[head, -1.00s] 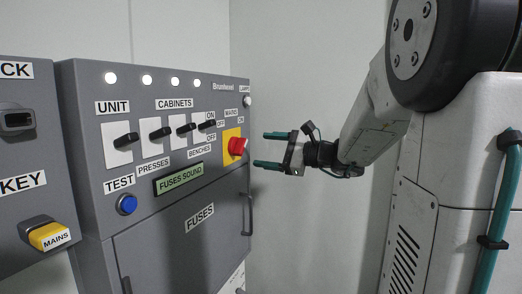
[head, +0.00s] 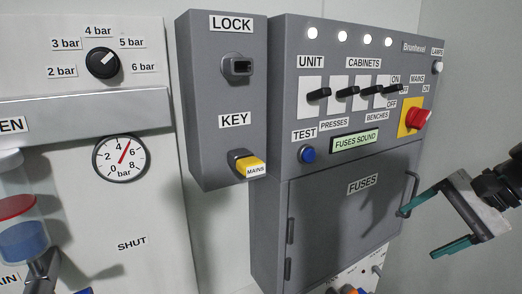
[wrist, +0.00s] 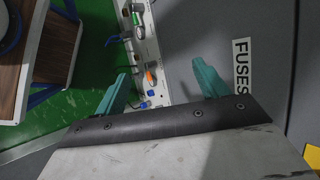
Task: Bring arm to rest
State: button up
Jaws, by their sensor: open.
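My gripper (head: 432,228) is at the right edge of the head view, with its teal fingers spread apart and nothing between them. It is in front of the lower right of the grey fuse cabinet (head: 340,215), near the door handle (head: 409,194); I cannot tell whether it touches. In the wrist view the two teal fingers of my gripper (wrist: 165,82) also stand wide apart and empty. Beyond them are the grey cabinet door with its FUSES label (wrist: 242,66) and a white strip of sockets (wrist: 145,60). Most of my arm is outside the head view.
A red knob on a yellow plate (head: 413,119), black switches and a blue TEST button (head: 308,154) stick out of the cabinet. Left of it are the lock box (head: 222,70) with its yellow MAINS key (head: 249,165) and a pressure gauge (head: 121,158). Green floor (wrist: 98,50) shows in the wrist view.

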jog(key=s+a+f+n+g+h, duration=0.2)
jog(key=s+a+n+h, duration=0.2)
jog(key=s+n+h, duration=0.3)
jog(key=s+n, duration=0.3)
jog(key=s, duration=0.3)
jog(key=shift+s+n, duration=0.2)
jog(key=shift+n, duration=0.2)
jog(key=shift+a, duration=0.1)
